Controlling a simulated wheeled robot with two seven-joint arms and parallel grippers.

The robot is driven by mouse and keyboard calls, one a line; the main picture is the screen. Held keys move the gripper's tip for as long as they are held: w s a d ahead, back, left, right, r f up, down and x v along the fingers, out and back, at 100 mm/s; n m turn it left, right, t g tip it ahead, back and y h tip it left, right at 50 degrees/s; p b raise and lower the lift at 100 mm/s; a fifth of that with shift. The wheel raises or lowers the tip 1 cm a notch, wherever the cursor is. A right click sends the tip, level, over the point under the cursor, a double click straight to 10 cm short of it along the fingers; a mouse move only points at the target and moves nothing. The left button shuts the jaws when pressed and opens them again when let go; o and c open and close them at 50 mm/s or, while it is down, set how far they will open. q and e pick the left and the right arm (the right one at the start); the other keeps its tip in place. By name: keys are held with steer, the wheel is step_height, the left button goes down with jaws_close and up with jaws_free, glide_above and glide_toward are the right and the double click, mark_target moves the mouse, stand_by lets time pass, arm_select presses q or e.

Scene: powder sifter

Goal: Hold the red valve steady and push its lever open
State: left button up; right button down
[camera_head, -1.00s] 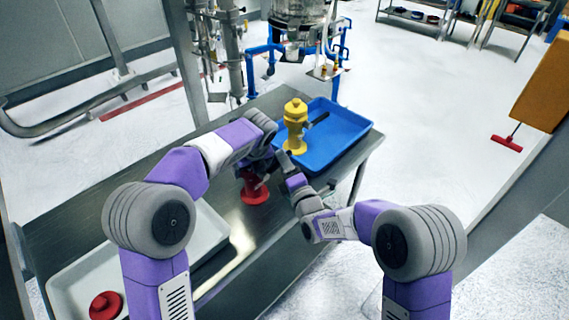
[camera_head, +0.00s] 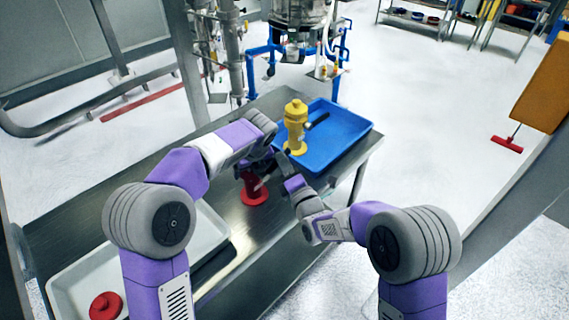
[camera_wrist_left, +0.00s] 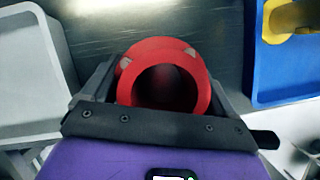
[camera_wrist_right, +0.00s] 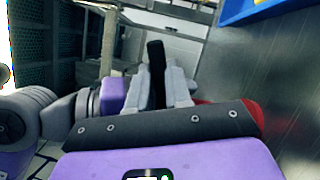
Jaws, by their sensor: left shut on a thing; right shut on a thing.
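The red valve (camera_head: 253,190) stands upright on the metal table; its flanged foot rests on the top. In the left wrist view my left gripper (camera_wrist_left: 162,88) has a finger on each side of the round red valve body (camera_wrist_left: 198,92) and is shut on it. My right gripper (camera_wrist_right: 159,88) is shut on the valve's black lever (camera_wrist_right: 156,62), which sticks up between its fingers. A bit of the red valve (camera_wrist_right: 207,102) shows behind that gripper. In the head view, my arms hide the valve's upper part, the lever and most of both grippers.
A blue tray (camera_head: 358,130) with a yellow valve (camera_head: 296,122) standing in it is at the table's far right. A white tray (camera_head: 75,272) with a red part (camera_head: 106,306) lies at the near left.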

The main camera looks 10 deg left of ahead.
steer(key=c, duration=1)
jaws_free()
steer(key=shift+c, duration=0.2)
